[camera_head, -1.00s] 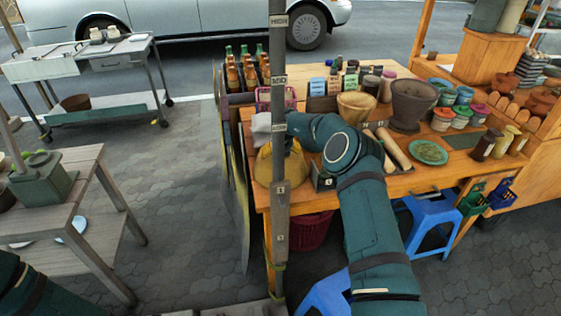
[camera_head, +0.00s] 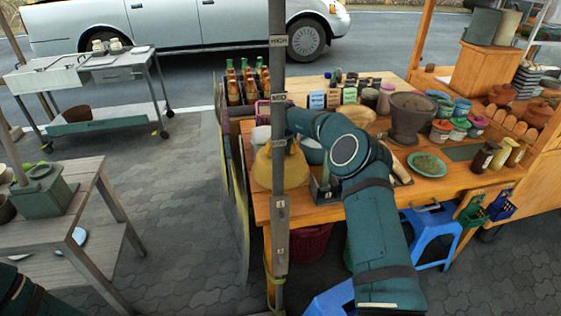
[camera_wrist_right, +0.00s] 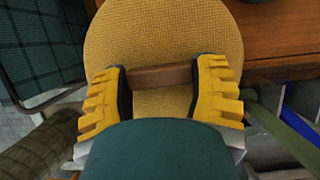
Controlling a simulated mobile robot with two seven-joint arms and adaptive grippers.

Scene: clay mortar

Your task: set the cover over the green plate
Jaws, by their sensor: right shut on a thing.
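The cover (camera_head: 297,172) is a yellow woven dome at the table's left end, partly hidden by a grey post. In the right wrist view the cover (camera_wrist_right: 165,35) fills the upper middle, with a brown bar handle (camera_wrist_right: 160,77) across it. My right gripper (camera_wrist_right: 162,82) is shut on this handle, one yellow finger at each end. In the head view its fingers are hidden. Whether the cover touches the table is unclear. The green plate (camera_head: 410,162) holds greenish food and lies uncovered, right of the cover. My left gripper is out of view; only its arm shows at bottom left.
Jars (camera_head: 460,128) stand behind the plate. The grey post (camera_head: 280,230) rises in front of the table. A blue stool (camera_head: 432,230) stands below.

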